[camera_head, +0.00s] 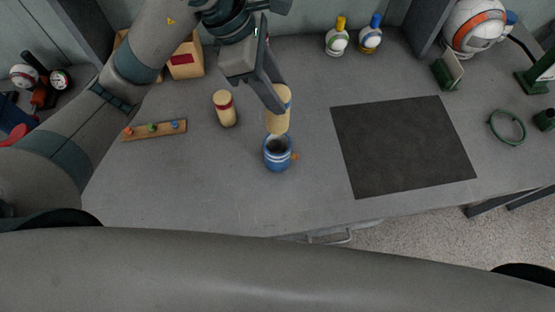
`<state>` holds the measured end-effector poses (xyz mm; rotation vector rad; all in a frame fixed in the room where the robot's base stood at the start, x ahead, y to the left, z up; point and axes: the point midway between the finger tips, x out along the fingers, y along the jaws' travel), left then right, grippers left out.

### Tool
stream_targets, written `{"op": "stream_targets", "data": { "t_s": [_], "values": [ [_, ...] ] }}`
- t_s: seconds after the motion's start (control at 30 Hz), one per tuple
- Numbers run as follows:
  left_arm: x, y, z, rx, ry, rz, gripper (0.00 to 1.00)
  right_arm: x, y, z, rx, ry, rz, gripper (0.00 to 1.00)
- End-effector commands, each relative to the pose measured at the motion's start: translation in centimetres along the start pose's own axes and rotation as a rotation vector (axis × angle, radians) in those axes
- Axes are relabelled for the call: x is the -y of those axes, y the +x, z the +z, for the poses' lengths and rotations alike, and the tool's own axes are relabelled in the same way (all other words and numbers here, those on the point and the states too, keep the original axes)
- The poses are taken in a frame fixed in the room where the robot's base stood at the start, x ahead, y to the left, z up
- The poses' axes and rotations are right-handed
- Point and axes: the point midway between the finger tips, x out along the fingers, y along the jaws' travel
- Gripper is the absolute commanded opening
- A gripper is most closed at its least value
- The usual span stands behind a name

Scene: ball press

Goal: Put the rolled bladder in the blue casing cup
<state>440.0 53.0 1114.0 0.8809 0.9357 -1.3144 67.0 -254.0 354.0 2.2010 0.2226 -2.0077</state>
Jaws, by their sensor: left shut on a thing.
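My left gripper (277,92) reaches in from the upper left and is shut on a tan rolled bladder (277,122). The bladder is upright, directly above the blue casing cup (277,163). The cup stands on the grey table with its dark opening facing up and a small orange part on its right side. The bladder's lower end is close to the cup's rim; I cannot tell whether it touches. A second tan roll (225,108) with a red band stands on the table to the left. My right gripper is not in view.
A wooden strip (154,130) with coloured pegs lies at left. A dark mat (402,146) covers the table right of the cup. Two small bottles (337,42) (370,40) stand at the back. A green ring (508,127) lies at far right. The table in front of the cup is clear.

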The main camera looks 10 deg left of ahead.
Motion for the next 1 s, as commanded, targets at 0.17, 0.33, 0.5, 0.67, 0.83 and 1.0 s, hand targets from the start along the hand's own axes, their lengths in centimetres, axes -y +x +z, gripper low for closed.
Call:
{"op": "stream_targets", "data": {
  "t_s": [0.17,0.33,0.5,0.67,0.83,1.0],
  "values": [
    [-0.3,-0.4,0.2,0.0,-0.002,0.0,0.0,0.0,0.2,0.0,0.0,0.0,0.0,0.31],
    [-0.2,-0.4,0.2,0.0,-0.002,0.0,0.0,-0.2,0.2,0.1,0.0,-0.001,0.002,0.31],
    [-0.2,-0.3,0.1,0.0,-0.003,-0.001,0.0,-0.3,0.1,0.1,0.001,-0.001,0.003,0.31],
    [-0.2,0.6,-0.2,0.0,-0.005,-0.003,0.0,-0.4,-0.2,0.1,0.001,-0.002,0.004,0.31],
    [-0.1,2.5,-1.1,-0.002,-0.007,-0.006,0.0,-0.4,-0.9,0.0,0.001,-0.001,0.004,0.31],
    [-0.1,5.2,-2.2,-0.002,-0.007,-0.006,0.0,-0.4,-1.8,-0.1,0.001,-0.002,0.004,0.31]
  ]
}}
